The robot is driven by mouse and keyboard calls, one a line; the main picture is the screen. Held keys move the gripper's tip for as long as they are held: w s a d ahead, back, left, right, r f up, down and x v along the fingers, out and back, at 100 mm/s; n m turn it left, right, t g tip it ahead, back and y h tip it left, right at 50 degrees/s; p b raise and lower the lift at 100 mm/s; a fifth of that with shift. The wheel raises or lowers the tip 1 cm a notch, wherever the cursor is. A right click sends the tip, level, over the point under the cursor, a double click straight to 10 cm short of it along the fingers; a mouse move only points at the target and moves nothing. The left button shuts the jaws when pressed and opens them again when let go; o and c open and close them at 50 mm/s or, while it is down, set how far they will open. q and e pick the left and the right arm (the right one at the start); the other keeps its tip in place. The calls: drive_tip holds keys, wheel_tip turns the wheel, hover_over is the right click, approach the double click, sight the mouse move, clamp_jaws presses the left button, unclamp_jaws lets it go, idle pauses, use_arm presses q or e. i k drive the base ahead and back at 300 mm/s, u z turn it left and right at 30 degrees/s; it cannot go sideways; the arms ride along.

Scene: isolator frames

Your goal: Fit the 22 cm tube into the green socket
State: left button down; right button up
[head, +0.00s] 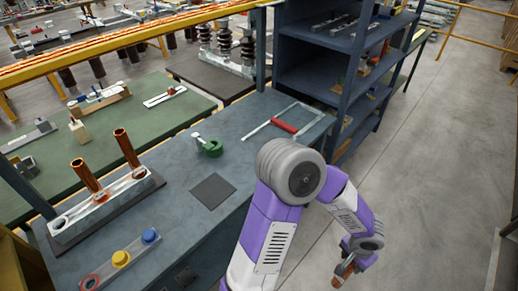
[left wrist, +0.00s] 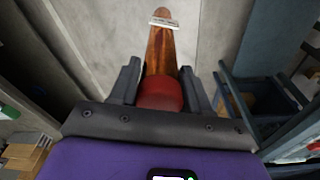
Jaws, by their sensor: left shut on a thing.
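My left gripper (head: 347,264) hangs at the right over the floor, clear of the bench. In the left wrist view its fingers (left wrist: 160,92) are shut on a copper-brown tube (left wrist: 161,52) with a red band (left wrist: 160,95) between the fingers and a pale label near its far end. I cannot read its length. In the head view only a small orange-brown part of the tube (head: 342,271) shows. A green ring-like piece (head: 211,148) lies on the bench; I cannot tell if it is the green socket. My right gripper is not in view.
On the grey-blue bench (head: 245,118), a pale rack (head: 100,207) holds two upright copper tubes (head: 126,147). Yellow (head: 120,258), blue (head: 150,236) and red (head: 90,281) round pieces sit in front. A dark square pad (head: 213,191) and a red-handled frame (head: 284,126) lie nearby. Dark shelves (head: 322,62) stand behind.

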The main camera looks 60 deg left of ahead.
sight(196, 202)
drive_tip(key=i, duration=1.2)
drive_tip(key=u, duration=1.8)
